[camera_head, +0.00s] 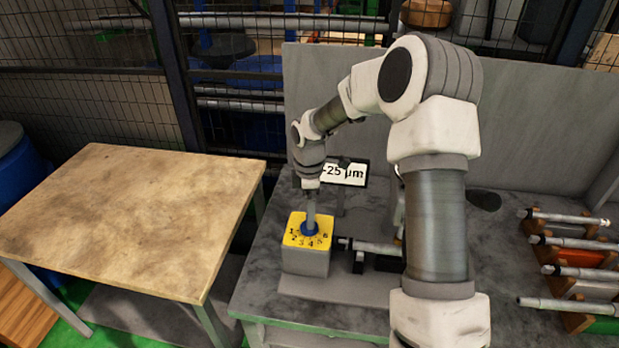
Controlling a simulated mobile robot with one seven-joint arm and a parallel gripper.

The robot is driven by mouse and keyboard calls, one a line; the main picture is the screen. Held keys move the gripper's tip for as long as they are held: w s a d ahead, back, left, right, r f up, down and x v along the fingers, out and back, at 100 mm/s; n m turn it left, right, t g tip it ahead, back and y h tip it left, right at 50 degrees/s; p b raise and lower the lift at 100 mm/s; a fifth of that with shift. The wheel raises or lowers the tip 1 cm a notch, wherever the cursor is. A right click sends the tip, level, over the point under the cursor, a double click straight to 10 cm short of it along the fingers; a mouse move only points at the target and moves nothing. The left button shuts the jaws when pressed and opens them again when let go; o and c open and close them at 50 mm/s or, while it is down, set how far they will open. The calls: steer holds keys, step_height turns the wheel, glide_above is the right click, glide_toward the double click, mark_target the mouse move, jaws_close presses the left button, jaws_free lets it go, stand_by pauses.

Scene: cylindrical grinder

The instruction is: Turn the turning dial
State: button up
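A rod on a holder (372,247) lies right of the box. Several rods rest on a rack (578,258) at the right. A grey panel (520,120) stands behind the bench (262,290). A bare wooden table (130,215) is at the left.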

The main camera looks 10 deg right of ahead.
step_height(320, 180, up, 13)
steer(key=shift+f, duration=0.1)
stand_by(0.3)
steer(key=s+r+m+t+h, duration=0.1)
steer(key=s+r+m+t, duration=0.2)
steer(key=s+r+m, duration=0.75)
steer(key=s+m+t+y, duration=0.1)
steer(key=s+m, duration=0.5)
steer(key=s, duration=1.2)
steer(key=shift+s+d+r+t, duration=0.2)
steer(key=shift+s+t, duration=0.1)
steer(key=shift+t, duration=0.5)
